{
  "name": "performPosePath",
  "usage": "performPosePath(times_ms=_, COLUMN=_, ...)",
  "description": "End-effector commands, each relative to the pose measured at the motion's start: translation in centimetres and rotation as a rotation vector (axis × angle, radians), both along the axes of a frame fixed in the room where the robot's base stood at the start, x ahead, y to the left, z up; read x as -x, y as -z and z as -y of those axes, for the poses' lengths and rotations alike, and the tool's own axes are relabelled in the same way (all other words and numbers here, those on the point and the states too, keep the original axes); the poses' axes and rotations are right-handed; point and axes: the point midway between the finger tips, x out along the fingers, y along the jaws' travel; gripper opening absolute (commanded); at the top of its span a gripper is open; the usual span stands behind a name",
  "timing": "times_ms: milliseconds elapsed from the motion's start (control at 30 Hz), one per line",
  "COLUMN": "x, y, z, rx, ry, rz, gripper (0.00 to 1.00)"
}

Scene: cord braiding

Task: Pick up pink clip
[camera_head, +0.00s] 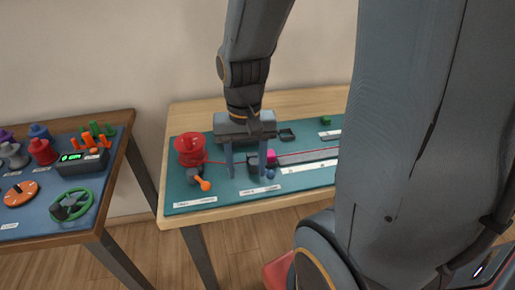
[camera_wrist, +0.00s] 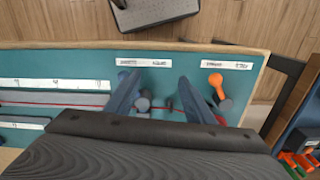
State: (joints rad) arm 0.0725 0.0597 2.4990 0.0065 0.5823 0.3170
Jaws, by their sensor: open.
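The small pink clip (camera_head: 271,156) is on the teal mat in the head view, just right of my gripper's right finger and close to the red cord (camera_head: 300,153). My gripper (camera_head: 247,177) points down over the mat, open, with nothing visibly held between its fingers. In the wrist view my gripper (camera_wrist: 158,82) shows its two fingers spread apart, with the cord and a small dark part between them. I cannot make out the pink clip in the wrist view; the left finger may hide it. Whether a finger touches the clip is unclear.
A red spool (camera_head: 191,150) and an orange-handled lever (camera_head: 204,184) stand left of my gripper. A dark block (camera_head: 253,160) and blue knob (camera_head: 270,174) are close to the fingers. A green block (camera_head: 325,120) is farther back. A second table (camera_head: 117,128) stands left.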

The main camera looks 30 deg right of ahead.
Motion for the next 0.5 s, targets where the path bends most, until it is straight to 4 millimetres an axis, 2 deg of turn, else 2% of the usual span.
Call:
performPosePath(times_ms=33, x=-0.6, y=-1.2, z=0.8, rx=0.000, ry=0.123, rz=-0.002, gripper=0.48)
performPosePath(times_ms=100, x=-1.6, y=-2.1, z=1.9, rx=0.001, ry=0.326, rz=-0.003, gripper=0.48)
performPosePath(times_ms=300, x=-4.0, y=-4.1, z=5.6, rx=0.002, ry=0.897, rz=-0.004, gripper=0.48)
performPosePath(times_ms=500, x=-5.4, y=-5.0, z=8.8, rx=0.003, ry=1.298, rz=-0.005, gripper=0.48)
